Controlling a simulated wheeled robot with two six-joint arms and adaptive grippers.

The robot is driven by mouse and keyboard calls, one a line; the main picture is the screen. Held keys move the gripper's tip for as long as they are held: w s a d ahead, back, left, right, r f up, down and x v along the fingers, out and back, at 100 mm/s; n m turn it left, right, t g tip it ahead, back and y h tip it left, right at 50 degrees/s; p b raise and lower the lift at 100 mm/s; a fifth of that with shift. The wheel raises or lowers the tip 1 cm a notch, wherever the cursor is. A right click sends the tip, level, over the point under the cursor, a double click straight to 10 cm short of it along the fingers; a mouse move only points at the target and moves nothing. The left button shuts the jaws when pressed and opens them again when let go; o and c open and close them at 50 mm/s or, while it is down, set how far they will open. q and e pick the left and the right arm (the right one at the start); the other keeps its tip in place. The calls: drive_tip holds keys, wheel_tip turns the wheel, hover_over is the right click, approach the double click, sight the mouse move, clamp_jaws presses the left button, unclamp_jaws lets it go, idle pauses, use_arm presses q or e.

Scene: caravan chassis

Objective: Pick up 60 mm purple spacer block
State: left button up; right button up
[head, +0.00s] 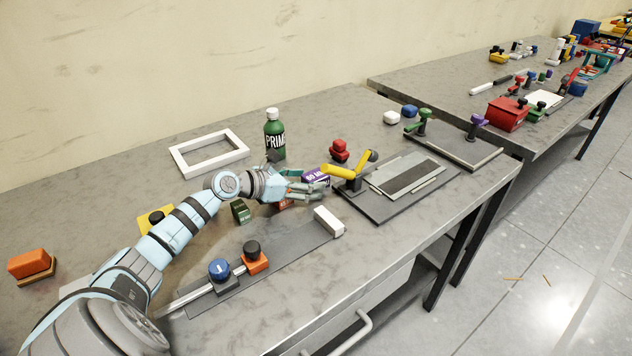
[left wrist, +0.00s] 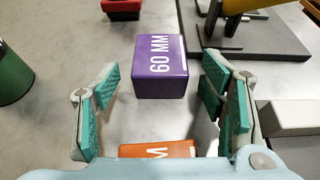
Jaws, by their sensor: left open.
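The purple spacer block (left wrist: 161,68), marked 60 MM, lies on the grey bench. In the left wrist view it sits ahead of my left gripper (left wrist: 160,95), centred between the two teal-padded fingers, a little beyond their tips. The fingers are spread and nothing is held. In the head view the purple block (head: 315,175) is beside the fingers of my left gripper (head: 312,186), partly hidden by them. An orange block (left wrist: 158,150) lies nearer the palm, its lower part hidden by the gripper body. My right gripper is not in view.
A fixture plate with a yellow-handled clamp (head: 345,172) stands just right of the purple block. A green bottle (head: 275,138) and a red object (head: 340,150) stand behind. A green block (head: 240,211) lies left, and a rail with a white end block (head: 329,221) lies in front.

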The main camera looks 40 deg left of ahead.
use_arm(q)
drive_tip(key=c, duration=1.3)
drive_tip(key=shift+r, duration=0.2)
